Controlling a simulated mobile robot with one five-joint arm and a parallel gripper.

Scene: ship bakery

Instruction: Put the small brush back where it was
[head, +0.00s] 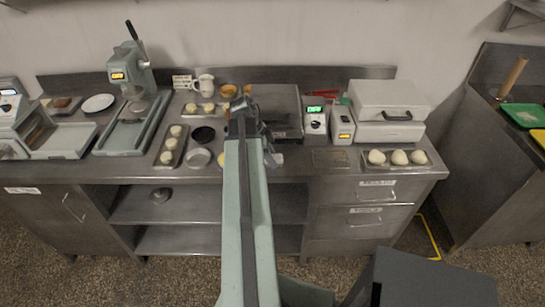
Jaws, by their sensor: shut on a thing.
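My gripper (244,112) is over the middle of the steel worktop, seen from behind along my arm. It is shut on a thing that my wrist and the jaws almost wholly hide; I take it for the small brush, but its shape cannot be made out. Whether it touches the worktop or hangs above it cannot be told. No empty rest or marked spot for the brush can be made out.
A tray of dough balls (171,146), a dark bowl (203,135) and a pale bowl (200,158) stand left of my arm. Right are a green-lit device (315,123), a pale lidded case (389,101) and a dough tray (370,167). A press (130,75) stands at left.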

